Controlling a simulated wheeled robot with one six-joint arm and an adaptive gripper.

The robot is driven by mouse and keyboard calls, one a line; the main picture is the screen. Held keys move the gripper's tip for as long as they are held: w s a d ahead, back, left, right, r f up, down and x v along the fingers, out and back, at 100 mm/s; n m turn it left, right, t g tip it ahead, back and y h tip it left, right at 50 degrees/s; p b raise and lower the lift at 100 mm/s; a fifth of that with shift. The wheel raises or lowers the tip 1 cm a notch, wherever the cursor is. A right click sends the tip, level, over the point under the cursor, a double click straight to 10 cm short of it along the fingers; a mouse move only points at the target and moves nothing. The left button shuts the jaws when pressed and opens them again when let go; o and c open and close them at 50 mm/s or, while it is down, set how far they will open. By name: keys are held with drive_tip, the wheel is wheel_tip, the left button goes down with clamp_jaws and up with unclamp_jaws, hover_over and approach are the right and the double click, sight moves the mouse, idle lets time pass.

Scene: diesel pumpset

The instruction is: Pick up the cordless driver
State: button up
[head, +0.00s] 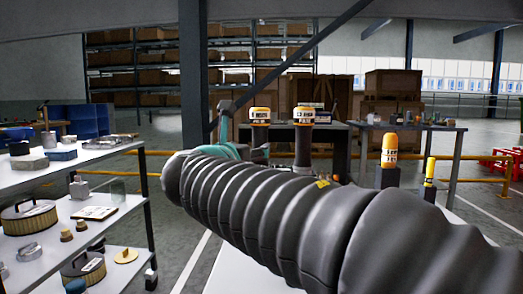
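I cannot pick out the cordless driver with certainty in the head view. A thing with a yellow-and-white top (303,115) and a dark column below it stands behind the sleeve. A similar yellow top (260,115) is to its left, and a yellow-and-white piece (389,150) stands on a dark block to the right. A large grey ribbed sleeve crosses the middle of the view and hides much behind it. I do not see my gripper's fingers, so its state and hold do not show.
A white shelf unit (97,152) with several tools and round parts stands at the left. A grey table (455,127) with small items is behind at the right. A teal piece (226,122) rises behind the sleeve. Yellow rails (480,182) and a dark post (193,60) stand around.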

sight(258, 142)
drive_tip(key=x, duration=0.9)
drive_tip(key=shift+w+r, duration=0.2)
drive_tip(key=shift+w, duration=0.05)
clamp_jaws()
